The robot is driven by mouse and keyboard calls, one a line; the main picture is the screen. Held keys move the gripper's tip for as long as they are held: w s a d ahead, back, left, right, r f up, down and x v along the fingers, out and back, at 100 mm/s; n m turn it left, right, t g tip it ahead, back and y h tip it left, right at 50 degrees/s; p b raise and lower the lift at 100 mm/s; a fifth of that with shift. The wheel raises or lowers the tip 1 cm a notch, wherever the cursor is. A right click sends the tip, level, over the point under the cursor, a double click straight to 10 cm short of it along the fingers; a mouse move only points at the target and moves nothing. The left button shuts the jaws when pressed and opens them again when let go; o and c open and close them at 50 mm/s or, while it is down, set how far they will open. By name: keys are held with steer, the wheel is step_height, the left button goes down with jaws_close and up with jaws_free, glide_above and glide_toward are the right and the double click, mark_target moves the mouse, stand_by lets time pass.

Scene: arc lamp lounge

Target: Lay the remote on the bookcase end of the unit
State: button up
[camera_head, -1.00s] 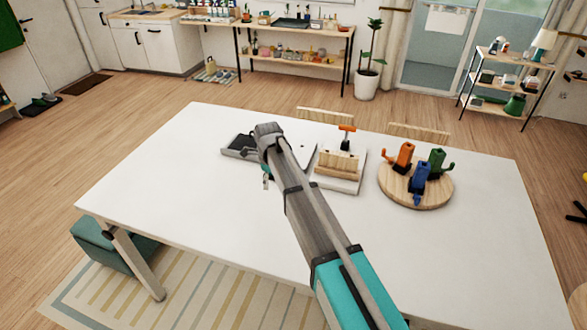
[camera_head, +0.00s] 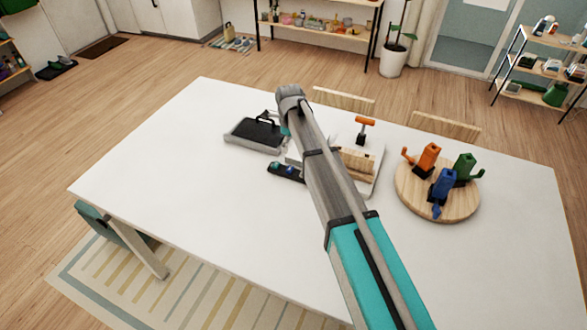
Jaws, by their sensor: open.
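I cannot make out a remote in this view. What seems to be my gripper (camera_head: 284,171) shows as a dark piece with two teal-blue spots, low over the white table (camera_head: 190,190), just left of my forearm. It is open and I see nothing held in it. My arm hides the wrist and part of the tabletop behind it. I cannot identify the bookcase end of a unit; a long low shelf unit (camera_head: 320,32) stands against the back wall, cut off by the top edge.
A grey tray with a black insert (camera_head: 257,133) lies left of my arm. A board with a wooden block (camera_head: 358,161) and an orange-handled tool (camera_head: 365,127) are to its right. A round wooden board (camera_head: 430,205) bears orange, green and blue pieces. The table's left side is clear.

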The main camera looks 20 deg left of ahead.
mark_target(291, 169)
steer(key=shift+w+d, duration=0.1)
steer(key=shift+w, duration=0.15)
steer(key=shift+f, duration=0.1)
step_height(291, 169, down, 8)
steer(key=b, duration=0.8)
steer(key=shift+s+f+b, duration=0.1)
steer(key=shift+f+b, duration=0.05)
steer(key=shift+b, duration=0.2)
stand_by(0.5)
steer(key=shift+s+f+b, duration=0.15)
steer(key=shift+f+b, duration=2.45)
steer(key=c, duration=1.2)
steer(key=shift+c, duration=0.2)
